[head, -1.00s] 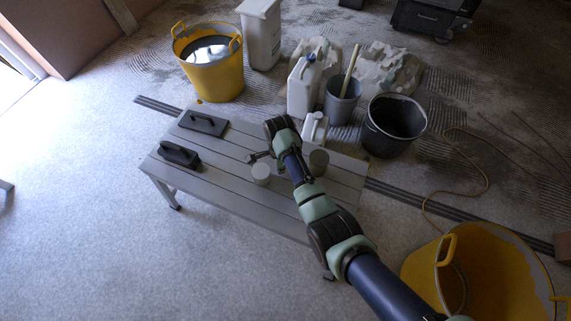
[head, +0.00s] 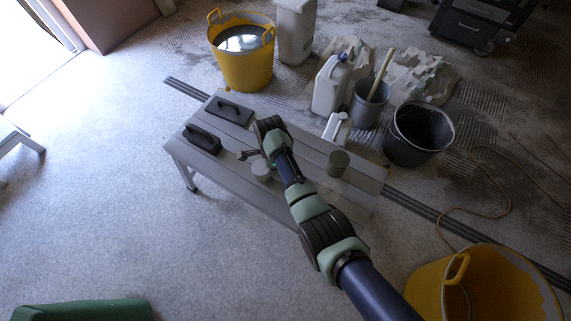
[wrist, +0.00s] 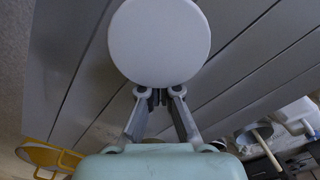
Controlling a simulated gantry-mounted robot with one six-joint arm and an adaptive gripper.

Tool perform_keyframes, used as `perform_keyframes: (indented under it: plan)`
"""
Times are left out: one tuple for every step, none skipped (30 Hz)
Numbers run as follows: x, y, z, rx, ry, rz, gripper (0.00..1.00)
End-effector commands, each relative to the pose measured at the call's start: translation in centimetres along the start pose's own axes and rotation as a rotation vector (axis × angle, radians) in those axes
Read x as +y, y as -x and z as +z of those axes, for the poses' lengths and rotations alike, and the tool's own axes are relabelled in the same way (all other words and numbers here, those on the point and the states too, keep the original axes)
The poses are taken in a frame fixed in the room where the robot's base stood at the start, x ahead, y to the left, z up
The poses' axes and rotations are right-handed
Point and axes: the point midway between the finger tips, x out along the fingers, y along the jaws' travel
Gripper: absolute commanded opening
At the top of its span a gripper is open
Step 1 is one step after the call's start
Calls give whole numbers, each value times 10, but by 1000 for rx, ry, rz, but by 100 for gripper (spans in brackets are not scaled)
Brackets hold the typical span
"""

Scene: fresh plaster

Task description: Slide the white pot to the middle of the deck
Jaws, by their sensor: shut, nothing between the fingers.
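The white pot (head: 261,170) is a short round tub standing upright on the grey slatted deck (head: 230,181), near the front edge and between the black floats and an olive pot. In the wrist view the white pot (wrist: 158,42) shows its plain round top just beyond the fingertips. My gripper (wrist: 159,96) is shut and empty, with its tips at the near side of the pot; I cannot tell whether they touch. In the head view my wrist hides part of the deck and the pot's surroundings.
The olive pot (head: 339,163) stands on the deck to the right. Two black floats (head: 203,140) (head: 229,112) lie at the deck's left end. Buckets and canisters stand behind on the floor. Bare deck lies around the white pot.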

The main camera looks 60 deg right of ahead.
Motion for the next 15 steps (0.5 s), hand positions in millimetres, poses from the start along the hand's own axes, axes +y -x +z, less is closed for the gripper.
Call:
perform_keyframes:
  plan:
    - [0,0,2,0,1,0,0]
    - [0,0,3,0,0,0,0]
    - [0,0,3,0,0,0,0]
    - [0,0,3,0,0,0,0]
    - [0,0,3,0,0,0,0]
    - [0,0,3,0,0,0,0]
    - [0,0,3,0,0,0,0]
    - [0,0,2,0,0,0,0]
    - [0,0,2,0,0,0,0]
    - [0,0,2,0,0,0,0]
    - [0,0,2,0,0,0,0]
    - [0,0,1,0,0,0,0]
    - [0,1,0,0,0,0,0]
    - [0,1,-2,0,0,0,0]
    - [1,2,-6,0,0,0,0]
